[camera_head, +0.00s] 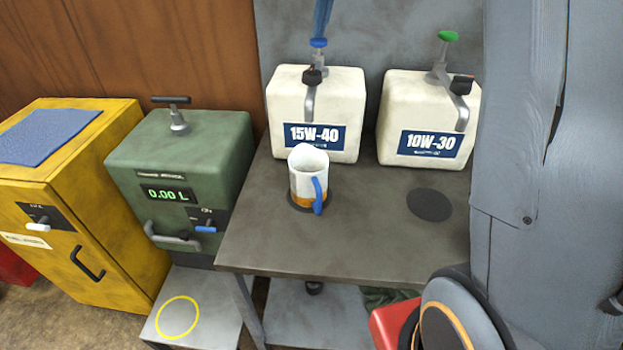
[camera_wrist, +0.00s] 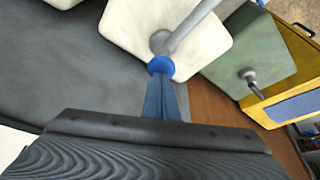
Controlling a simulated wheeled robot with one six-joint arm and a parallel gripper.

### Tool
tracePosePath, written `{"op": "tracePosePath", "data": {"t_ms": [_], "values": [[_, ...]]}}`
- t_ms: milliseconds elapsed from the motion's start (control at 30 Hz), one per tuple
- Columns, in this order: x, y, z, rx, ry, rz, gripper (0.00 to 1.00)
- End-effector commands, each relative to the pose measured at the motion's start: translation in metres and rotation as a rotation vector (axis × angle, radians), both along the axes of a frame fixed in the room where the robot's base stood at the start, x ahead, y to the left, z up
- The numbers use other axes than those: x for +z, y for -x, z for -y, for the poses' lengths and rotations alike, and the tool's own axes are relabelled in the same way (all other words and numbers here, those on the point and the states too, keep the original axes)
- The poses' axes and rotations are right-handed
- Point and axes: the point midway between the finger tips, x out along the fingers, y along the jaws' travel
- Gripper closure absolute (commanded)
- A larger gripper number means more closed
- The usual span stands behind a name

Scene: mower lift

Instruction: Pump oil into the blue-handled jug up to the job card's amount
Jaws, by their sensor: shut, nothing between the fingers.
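The blue-handled jug (camera_head: 303,172) is white and stands upright on a dark round pad on the grey bench (camera_head: 262,235), below the spout of the 15W-40 container (camera_head: 340,100). An amber band shows at its bottom. That container's pump has a blue knob (camera_head: 318,43), also in the wrist view (camera_wrist: 161,64). My gripper (camera_head: 321,32) is shut and empty, pointing down at the blue knob. In the wrist view its blue fingers (camera_wrist: 162,82) end at the knob and seem to touch it. I cannot make out a job card.
A 10W-30 container (camera_head: 430,100) with a green knob (camera_head: 448,36) stands to the right, before an empty dark pad (camera_head: 430,205). A green machine (camera_head: 180,150) reading 0.00 L and a yellow cabinet (camera_head: 110,240) stand left. My own arm covers the right side.

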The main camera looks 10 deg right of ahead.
Motion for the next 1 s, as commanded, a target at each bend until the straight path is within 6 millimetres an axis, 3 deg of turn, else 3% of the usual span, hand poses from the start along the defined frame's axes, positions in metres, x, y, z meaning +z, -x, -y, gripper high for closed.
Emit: {"op": "tracePosePath", "data": {"t_ms": [700,1000], "values": [[0.041,0.0,0.0,0.0,0.0,0.0,1.0],[0.042,0.0,0.0,0.0,0.0,0.0,1.0]]}}
